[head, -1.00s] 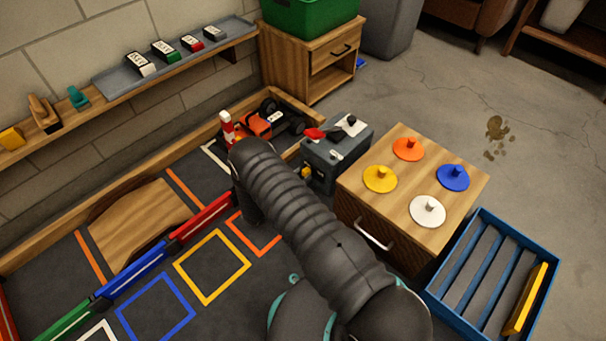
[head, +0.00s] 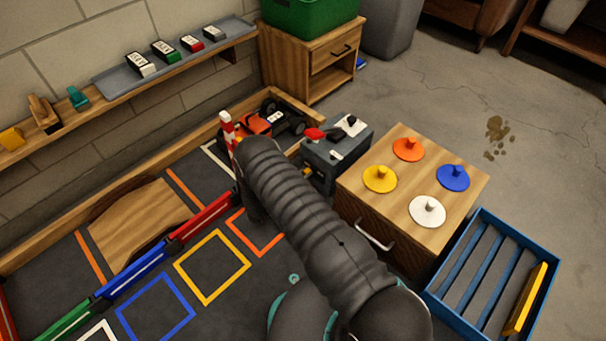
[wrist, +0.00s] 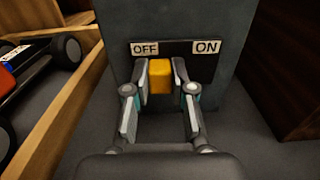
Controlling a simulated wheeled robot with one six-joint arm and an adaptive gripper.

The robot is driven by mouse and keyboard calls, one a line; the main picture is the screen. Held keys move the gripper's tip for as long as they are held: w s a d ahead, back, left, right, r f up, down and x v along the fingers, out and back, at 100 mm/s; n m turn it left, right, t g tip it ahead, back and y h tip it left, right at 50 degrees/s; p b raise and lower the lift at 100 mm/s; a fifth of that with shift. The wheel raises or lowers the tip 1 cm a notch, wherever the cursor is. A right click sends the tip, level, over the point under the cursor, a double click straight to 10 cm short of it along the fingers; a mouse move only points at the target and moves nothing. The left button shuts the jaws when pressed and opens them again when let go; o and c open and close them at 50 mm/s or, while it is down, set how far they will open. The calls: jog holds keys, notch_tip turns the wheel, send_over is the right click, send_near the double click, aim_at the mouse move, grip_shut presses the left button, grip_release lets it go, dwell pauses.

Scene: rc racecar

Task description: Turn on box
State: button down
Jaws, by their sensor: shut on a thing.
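The box (head: 322,165) is a dark grey block with a red knob and other controls on top, standing left of the wooden cabinet. In the wrist view its front face (wrist: 165,22) carries an OFF label (wrist: 144,48) on the left and an ON label (wrist: 207,46) on the right. A yellow switch block (wrist: 160,76) sits below the labels, closer to OFF. My gripper (wrist: 163,82) is shut on the yellow switch, one finger on each side. In the head view my arm hides the gripper and most of the switch.
An orange racecar (head: 257,123) with black wheels stands left of the box, beside a wooden border (wrist: 62,100). A red-and-white post (head: 227,128) is near my arm. The cabinet (head: 385,208) with coloured discs stands close on the right, with a blue slatted crate (head: 470,265) beyond.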

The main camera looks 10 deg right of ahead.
aim_at(316, 174)
jog(key=shift+s+d, duration=0.4)
jog(key=shift+s, duration=0.2)
jog(key=shift+s+d, duration=0.4)
jog(key=shift+s, duration=0.2)
jog(key=c, duration=1)
grip_release()
jog(key=shift+o, duration=0.2)
jog(key=v, duration=1.2)
